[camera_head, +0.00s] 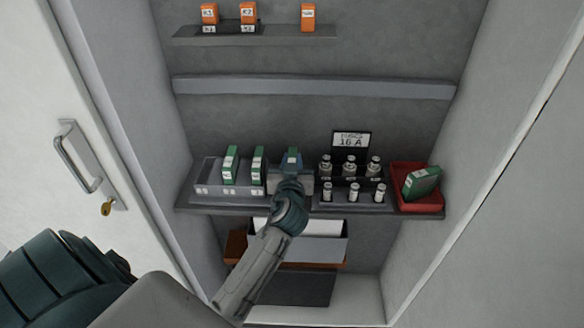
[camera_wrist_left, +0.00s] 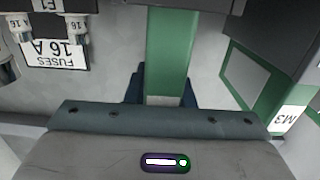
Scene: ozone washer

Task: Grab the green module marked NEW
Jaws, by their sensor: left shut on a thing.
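My left gripper (camera_head: 291,172) is shut on a green module (camera_head: 292,153) at the third place of the grey rack (camera_head: 205,188). In the left wrist view this module (camera_wrist_left: 168,45) stands between the dark fingertips (camera_wrist_left: 162,92); no NEW mark is readable on it. I cannot tell whether it is seated or lifted. Two green modules, one here (camera_head: 230,164) and one here (camera_head: 258,165), stand in the rack to its left; the nearer one reads M3 in the left wrist view (camera_wrist_left: 285,118). Another green module (camera_head: 421,182) lies tilted in a red tray (camera_head: 418,206), its label too small to read. My right gripper is out of view.
Several fuses (camera_head: 353,192) and a "FUSES 16 A" sign (camera_head: 351,140) stand right of the gripper. Orange modules (camera_head: 248,13) sit on the upper shelf (camera_head: 290,36). A grey bin (camera_head: 325,248) is below. Cabinet side walls and the open door (camera_head: 50,120) bound the space.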

